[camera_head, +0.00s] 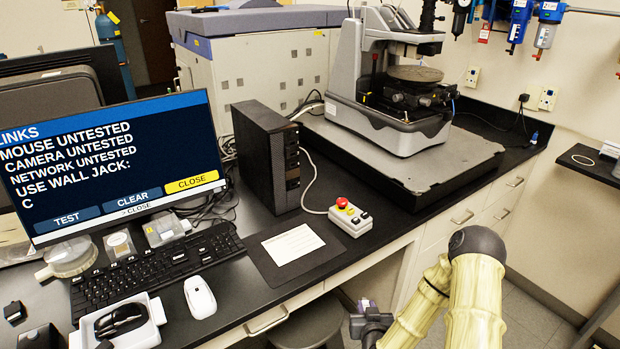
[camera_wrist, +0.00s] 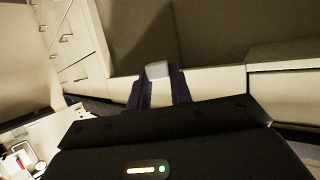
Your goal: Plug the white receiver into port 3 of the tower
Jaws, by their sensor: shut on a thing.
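The black tower (camera_head: 262,158) stands upright on the bench, right of the monitor. Its narrow face shows at the right, but I cannot make out port 3 or any port numbers. My gripper (camera_head: 366,308) is low in front of the bench edge, well apart from the tower. In the wrist view, its dark fingers (camera_wrist: 160,84) are shut on the small white receiver (camera_wrist: 157,70), which sits at the fingertips. The receiver's plug end cannot be made out.
A control box with a red button (camera_head: 349,217) and a dark mat with a white card (camera_head: 292,244) lie near the tower. The monitor (camera_head: 125,160), keyboard (camera_head: 155,268) and white mouse (camera_head: 200,297) are left. A stool (camera_head: 307,328) stands below the bench edge.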

